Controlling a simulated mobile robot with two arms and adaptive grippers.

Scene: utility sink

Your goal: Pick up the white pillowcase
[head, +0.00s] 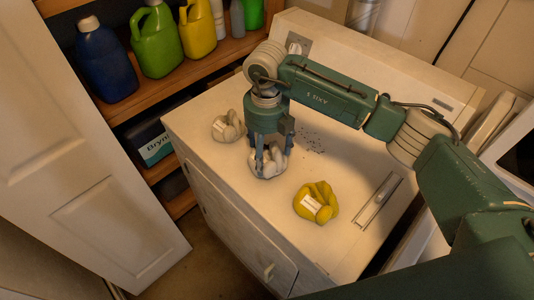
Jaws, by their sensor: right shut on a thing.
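My right gripper (270,155) points down over the pale cabinet top and is shut on a white crumpled cloth bundle, the white pillowcase (267,171). The gripper's fingers hide part of the bundle. It sits at or very near the surface; I cannot tell if it is clear of it. A similar off-white bundle (228,127) with a small label lies just to the left. A yellow bundle (316,203) with a white label lies to the right and nearer. My left gripper is not in view.
The cabinet top (335,240) has bare room around the bundles, with dark specks behind the gripper and a metal strip (379,202) at the right. Shelves on the left hold a blue jug (105,62), a green jug (155,42) and other bottles. A white door (75,165) stands at the left.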

